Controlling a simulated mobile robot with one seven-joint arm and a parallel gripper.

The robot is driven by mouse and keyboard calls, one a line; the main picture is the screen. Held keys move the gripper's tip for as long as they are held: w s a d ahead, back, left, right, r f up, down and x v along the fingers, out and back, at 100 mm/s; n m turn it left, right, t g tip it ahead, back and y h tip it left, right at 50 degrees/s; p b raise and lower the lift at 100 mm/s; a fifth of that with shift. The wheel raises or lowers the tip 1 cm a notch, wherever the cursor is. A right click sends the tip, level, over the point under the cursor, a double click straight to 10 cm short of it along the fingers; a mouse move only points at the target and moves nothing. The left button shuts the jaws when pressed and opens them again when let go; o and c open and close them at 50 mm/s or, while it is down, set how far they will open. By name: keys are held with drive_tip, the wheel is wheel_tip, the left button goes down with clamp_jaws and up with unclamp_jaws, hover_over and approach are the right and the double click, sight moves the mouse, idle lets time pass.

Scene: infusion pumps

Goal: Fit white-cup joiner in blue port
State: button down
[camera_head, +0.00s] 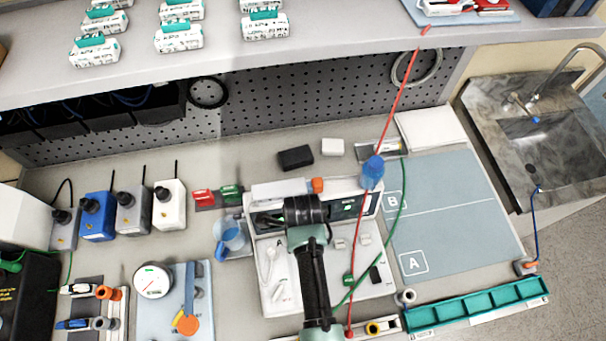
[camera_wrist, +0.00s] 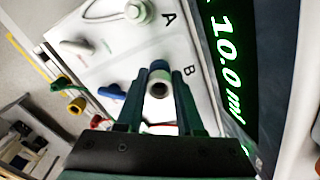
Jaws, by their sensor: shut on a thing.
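In the wrist view my gripper (camera_wrist: 159,96) is shut on the white-cup joiner (camera_wrist: 159,89), whose pale round cup with a dark hole faces the camera between the fingers. A blue piece (camera_wrist: 159,65) shows directly beyond the cup; I cannot tell whether it is the blue port or part of the joiner, nor whether they touch. The white pump panel (camera_wrist: 105,45), marked A and B, lies behind. In the head view my arm covers the middle of the pump (camera_head: 275,240) and hides the fingertips and joiner.
A lit display (camera_wrist: 228,75) stands close right of my gripper in the wrist view. A red line (camera_head: 398,90) and a green line (camera_head: 396,207) run near the arm. A blue mat (camera_head: 450,220) right of the pump is mostly clear.

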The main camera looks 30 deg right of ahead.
unclamp_jaws()
idle(0.6)
wheel_tip(320, 180, up, 5)
drive_tip(key=p, duration=0.5)
drive_tip(key=shift+r, duration=1)
